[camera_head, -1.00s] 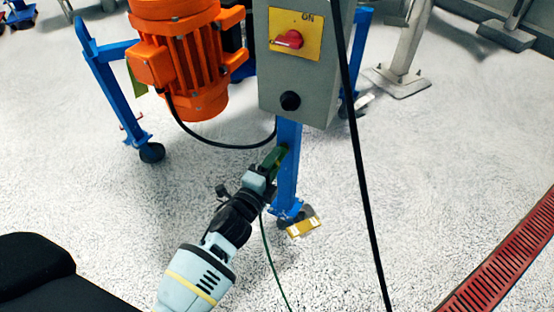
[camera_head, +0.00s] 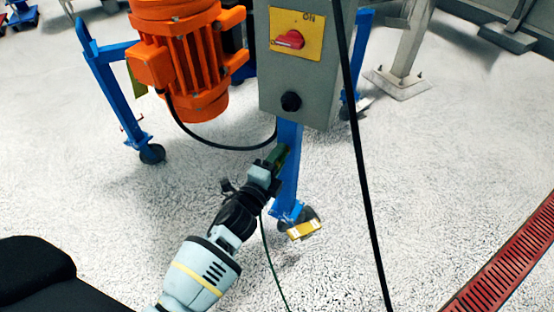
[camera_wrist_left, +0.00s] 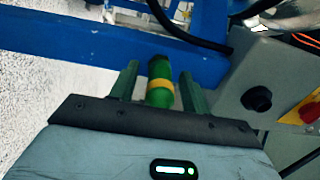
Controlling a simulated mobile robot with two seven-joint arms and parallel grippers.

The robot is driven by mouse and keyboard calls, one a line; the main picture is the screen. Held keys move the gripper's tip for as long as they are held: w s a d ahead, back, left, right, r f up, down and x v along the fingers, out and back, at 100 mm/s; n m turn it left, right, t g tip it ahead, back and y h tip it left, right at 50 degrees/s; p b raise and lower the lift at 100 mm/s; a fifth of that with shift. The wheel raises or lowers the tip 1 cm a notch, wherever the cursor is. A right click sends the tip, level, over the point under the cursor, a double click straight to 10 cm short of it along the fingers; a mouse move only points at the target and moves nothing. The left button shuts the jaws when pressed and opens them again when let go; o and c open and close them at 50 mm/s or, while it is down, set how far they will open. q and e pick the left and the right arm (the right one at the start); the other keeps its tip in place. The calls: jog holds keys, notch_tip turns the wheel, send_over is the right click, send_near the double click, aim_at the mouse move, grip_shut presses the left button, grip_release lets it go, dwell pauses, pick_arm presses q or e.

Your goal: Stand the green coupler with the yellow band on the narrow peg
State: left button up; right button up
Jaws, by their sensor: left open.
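The green coupler with the yellow band (camera_wrist_left: 160,83) shows in the left wrist view, between the two fingers of my left gripper (camera_wrist_left: 158,85). There is a visible gap to the finger on each side. Its far end is dark and lies against the view of a blue beam. In the head view my left gripper (camera_head: 278,158) is beside the blue leg under the grey control box, and the coupler cannot be made out there. I cannot pick out the narrow peg in either view. My right gripper is not in view.
A grey control box (camera_head: 297,85) with a red switch hangs above my left gripper. The blue leg (camera_head: 289,180) stands close by it. An orange motor (camera_head: 184,60) is at upper left. A black cable (camera_head: 362,170) runs down the right. Open floor lies beyond.

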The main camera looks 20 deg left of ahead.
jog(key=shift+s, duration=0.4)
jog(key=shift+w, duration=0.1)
pick_arm(q)
grip_shut()
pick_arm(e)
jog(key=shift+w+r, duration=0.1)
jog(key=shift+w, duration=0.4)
pick_arm(q)
jog(key=shift+s, duration=0.1)
